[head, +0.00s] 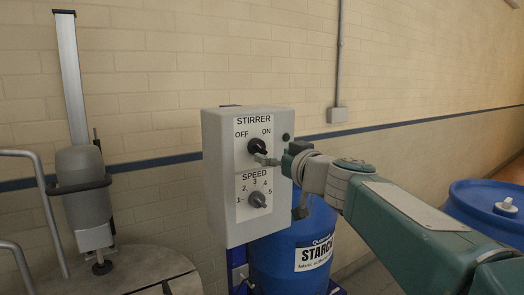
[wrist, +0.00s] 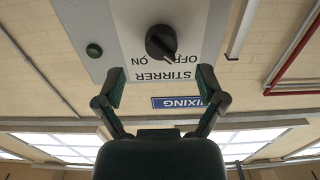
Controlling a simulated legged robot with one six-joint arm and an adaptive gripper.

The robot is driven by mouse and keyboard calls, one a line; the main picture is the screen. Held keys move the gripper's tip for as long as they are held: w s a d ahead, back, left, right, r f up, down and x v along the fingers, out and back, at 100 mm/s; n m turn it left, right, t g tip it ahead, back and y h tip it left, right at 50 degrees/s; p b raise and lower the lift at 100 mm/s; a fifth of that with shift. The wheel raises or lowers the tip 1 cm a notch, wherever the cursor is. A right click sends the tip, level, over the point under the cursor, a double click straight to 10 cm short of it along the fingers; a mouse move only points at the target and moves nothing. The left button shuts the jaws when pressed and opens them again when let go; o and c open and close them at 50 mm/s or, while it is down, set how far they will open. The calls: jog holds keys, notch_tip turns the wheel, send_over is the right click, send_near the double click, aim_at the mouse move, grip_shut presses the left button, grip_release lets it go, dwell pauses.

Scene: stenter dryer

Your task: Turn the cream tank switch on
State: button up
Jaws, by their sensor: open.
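A pale grey-cream control box (head: 222,190) labelled STIRRER stands in the middle of the head view. Its upper black rotary switch (head: 257,146) sits below the OFF and ON marks. The switch also shows in the wrist view (wrist: 160,42), where the picture is upside down; its pointer seems to lean toward OFF. My gripper (head: 270,159) is in front of the box, close to the switch and partly overlapping it in the head view. In the wrist view my gripper (wrist: 161,88) is open and empty, its fingers apart on either side below the switch. Contact cannot be told.
Blue drums stand below the box (head: 290,262) and at right (head: 485,200). A stirrer motor (head: 84,190) stands at left.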

aim_at(262, 150)
jog(key=x, duration=0.4)
jog(key=shift+w+a, duration=0.1)
jog(key=shift+a, duration=0.15)
jog(key=shift+w+a, duration=0.15)
jog(key=shift+w, duration=0.25)
jog(key=shift+s, duration=0.1)
jog(key=c, duration=1.1)
